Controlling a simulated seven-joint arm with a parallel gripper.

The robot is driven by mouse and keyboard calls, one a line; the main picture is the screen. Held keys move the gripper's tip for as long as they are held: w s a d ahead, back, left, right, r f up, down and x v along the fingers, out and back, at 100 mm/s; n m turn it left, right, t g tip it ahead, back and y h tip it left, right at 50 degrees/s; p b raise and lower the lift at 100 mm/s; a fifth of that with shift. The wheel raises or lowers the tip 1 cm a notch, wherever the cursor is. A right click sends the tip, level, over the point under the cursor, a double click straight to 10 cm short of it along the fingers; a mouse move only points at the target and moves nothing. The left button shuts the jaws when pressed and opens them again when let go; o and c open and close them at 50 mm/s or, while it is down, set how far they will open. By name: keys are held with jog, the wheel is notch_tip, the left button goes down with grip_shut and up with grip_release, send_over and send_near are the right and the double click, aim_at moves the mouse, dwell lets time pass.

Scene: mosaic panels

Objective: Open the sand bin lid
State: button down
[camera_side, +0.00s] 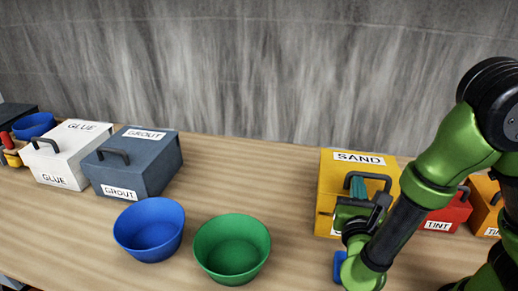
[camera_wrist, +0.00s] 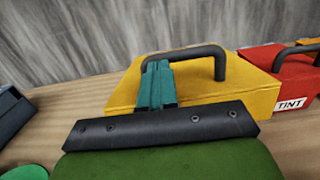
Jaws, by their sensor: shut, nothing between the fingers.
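The yellow sand bin (camera_side: 331,186) stands on the bench at right, with a SAND label on its lid (camera_side: 392,164). The lid lies shut on the bin. Its dark bar handle (camera_side: 381,177) arches up from the lid and also shows in the wrist view (camera_wrist: 222,62). My gripper (camera_side: 358,187) has teal fingers, shut and empty, at the left part of the handle. In the wrist view the fingers (camera_wrist: 157,82) overlap the handle's left end above the yellow lid (camera_wrist: 250,94). I cannot tell whether they touch it. My arm hides much of the bin's front.
Red (camera_side: 447,213) and orange (camera_side: 483,207) tint bins stand close on the right. Green (camera_side: 232,250) and blue (camera_side: 149,230) bowls sit left of my arm. Grout (camera_side: 143,166) and glue (camera_side: 68,154) bins stand far left. The bench between grout and sand bins is clear.

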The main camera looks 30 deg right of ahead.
jog(key=shift+w+d+r+g, duration=0.15)
jog(key=shift+r+g, duration=0.15)
jog(key=shift+r, duration=0.35)
jog(key=d+r+g+y, duration=0.1)
jog(key=r, duration=0.1)
jog(key=w+d+r+g+y, duration=0.1)
jog(key=r, duration=0.1)
jog(key=w+d+r+g+y, duration=0.1)
jog(key=r+y, duration=0.1)
jog(key=r, duration=0.1)
jog(key=shift+w+g, duration=0.2)
jog(key=shift+g, duration=0.2)
jog(key=w+d+r+g+y, duration=0.2)
jog(key=w+d+r, duration=0.7)
jog(key=w+d, duration=0.4)
jog(key=shift+w+d+r+g+y, duration=0.3)
jog(key=shift+w+d+r+y, duration=0.1)
jog(key=shift+w, duration=0.25)
